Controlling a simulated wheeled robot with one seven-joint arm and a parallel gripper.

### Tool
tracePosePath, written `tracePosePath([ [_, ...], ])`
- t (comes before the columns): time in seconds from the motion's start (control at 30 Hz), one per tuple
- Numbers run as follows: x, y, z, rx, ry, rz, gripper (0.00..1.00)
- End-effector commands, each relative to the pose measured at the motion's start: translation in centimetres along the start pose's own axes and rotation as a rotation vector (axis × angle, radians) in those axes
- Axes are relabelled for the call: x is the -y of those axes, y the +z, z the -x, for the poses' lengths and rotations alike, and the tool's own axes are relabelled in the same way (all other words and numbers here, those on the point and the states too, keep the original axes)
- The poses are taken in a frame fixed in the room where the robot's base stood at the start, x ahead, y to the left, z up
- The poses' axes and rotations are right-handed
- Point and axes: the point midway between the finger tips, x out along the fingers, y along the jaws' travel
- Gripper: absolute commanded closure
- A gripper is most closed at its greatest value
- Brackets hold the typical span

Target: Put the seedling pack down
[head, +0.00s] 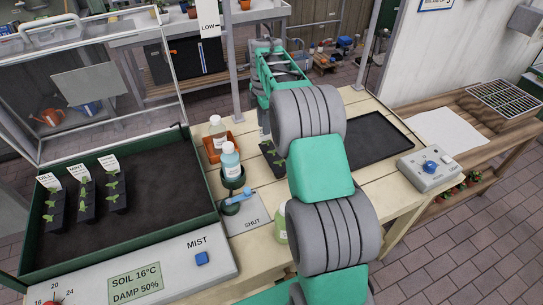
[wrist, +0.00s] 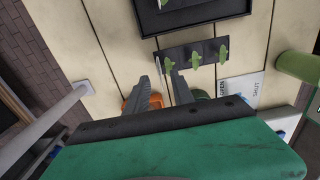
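A seedling pack (wrist: 208,46), a dark strip with several green seedlings, lies on the pale wooden bench in the wrist view, apparently with a thin pale label at its left end. In the head view the pack (head: 268,150) shows left of my arm, partly hidden by it. My gripper (wrist: 159,75) has its two grey fingers spread apart in the wrist view. The fingertips are near the left part of the pack, and nothing shows clamped between them.
A black tray (head: 378,143) lies behind the pack; a grey box with a blue button (head: 430,167) stands right of it. Left are an orange tray (head: 212,155) with bottles, a blue lever (head: 238,198) and a green-framed soil bed (head: 150,240) with three packs.

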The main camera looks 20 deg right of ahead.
Motion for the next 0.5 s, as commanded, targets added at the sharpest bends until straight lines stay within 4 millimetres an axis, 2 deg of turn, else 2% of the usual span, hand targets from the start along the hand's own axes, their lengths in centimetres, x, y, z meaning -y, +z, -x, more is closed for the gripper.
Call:
tracePosePath([
  [0.3,0.1,0.5,-5.0,0.000,-0.001,0.000,0.71],
  [0.5,0.1,0.6,-5.5,0.000,0.003,-0.002,0.71],
])
